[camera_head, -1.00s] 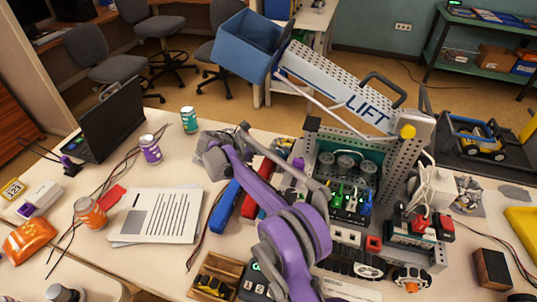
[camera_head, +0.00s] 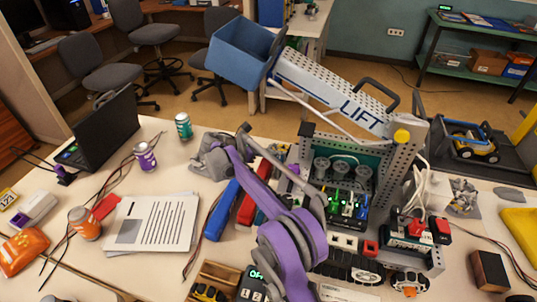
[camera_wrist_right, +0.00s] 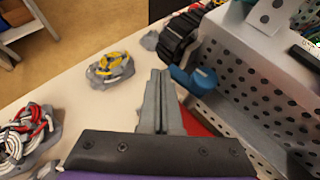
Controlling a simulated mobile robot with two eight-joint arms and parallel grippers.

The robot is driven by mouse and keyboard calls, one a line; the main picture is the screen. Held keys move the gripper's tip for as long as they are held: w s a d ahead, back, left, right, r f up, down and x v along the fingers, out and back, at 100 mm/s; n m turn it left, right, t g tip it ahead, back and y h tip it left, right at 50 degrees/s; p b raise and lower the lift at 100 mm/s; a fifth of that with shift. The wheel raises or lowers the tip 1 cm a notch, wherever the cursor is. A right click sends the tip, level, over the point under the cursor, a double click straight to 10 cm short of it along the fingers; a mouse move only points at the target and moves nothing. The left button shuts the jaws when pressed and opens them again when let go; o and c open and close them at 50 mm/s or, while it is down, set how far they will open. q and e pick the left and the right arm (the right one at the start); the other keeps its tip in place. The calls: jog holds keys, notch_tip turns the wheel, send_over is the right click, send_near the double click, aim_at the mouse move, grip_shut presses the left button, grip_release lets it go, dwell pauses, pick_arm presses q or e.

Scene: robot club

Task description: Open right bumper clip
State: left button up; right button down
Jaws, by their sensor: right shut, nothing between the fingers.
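The lift robot (camera_head: 350,228) stands on the table, with a perforated metal frame and a raised arm marked LIFT. In the right wrist view its perforated side panel (camera_wrist_right: 255,85) fills the right side. A blue rounded clip-like part (camera_wrist_right: 197,80) sits at the panel's edge, below a black ribbed wheel (camera_wrist_right: 177,38). I cannot tell whether it is the right bumper clip or whether it is open. My right gripper (camera_wrist_right: 157,75) is shut and empty, just left of the blue part. A red part shows behind its fingers. My left gripper is not in view.
A cable bundle with yellow wire (camera_wrist_right: 110,67) lies left of the fingers. A blue bin (camera_head: 243,50) is on the raised arm. A laptop (camera_head: 104,132), cans and papers (camera_head: 152,222) lie at left. A wooden block (camera_head: 489,270) is at right.

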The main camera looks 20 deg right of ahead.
jog(key=shift+d, duration=0.1)
dwell(0.6)
jog(key=shift+s+d+f+b, duration=0.1)
jog(key=shift+s+d+b, duration=0.05)
jog(key=shift+s+b, duration=0.3)
jog(key=shift+s, duration=0.2)
